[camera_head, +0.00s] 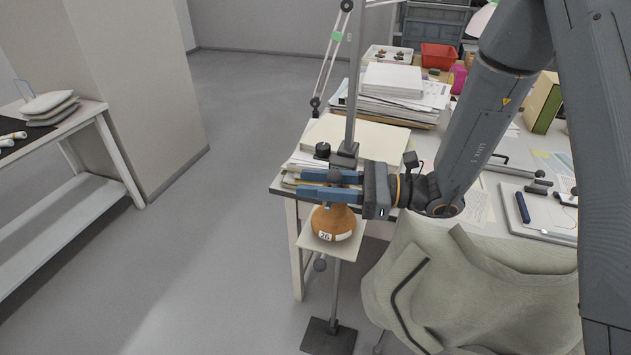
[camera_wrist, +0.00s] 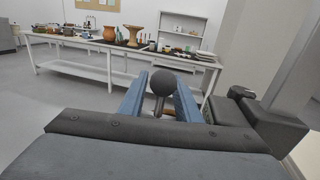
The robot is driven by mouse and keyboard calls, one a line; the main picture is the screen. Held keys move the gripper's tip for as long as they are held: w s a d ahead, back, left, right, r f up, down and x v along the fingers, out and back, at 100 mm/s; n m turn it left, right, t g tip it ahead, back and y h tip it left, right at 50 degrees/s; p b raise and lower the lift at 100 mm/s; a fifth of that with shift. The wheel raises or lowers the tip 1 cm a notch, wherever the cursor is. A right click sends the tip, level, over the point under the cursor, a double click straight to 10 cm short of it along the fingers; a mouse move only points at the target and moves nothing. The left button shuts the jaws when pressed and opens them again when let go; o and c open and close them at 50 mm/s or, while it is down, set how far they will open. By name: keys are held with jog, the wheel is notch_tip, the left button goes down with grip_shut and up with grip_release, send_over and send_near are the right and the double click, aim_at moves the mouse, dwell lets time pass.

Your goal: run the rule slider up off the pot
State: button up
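An orange-brown pot (camera_head: 334,224) with a label "26" stands on a small square plate (camera_head: 345,250). A grey upright rule (camera_head: 353,90) rises beside it, with a dark slider block (camera_head: 344,157) and a round black side knob (camera_head: 322,150). My gripper (camera_head: 309,184) is level above the pot, its two blue fingers apart. A dark ball knob (camera_wrist: 163,83) on a stem stands between the fingers (camera_wrist: 160,95) in the wrist view, with narrow gaps at its sides. Where the slider meets the pot is hidden by the fingers.
A table with paper stacks (camera_head: 392,88), a red bin (camera_head: 438,56) and a tablet stands behind and right. A cloth-covered chair (camera_head: 480,290) is at the front right. The wrist view shows a far bench (camera_wrist: 100,66) with pots.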

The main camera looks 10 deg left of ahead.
grip_shut()
dwell(1.4)
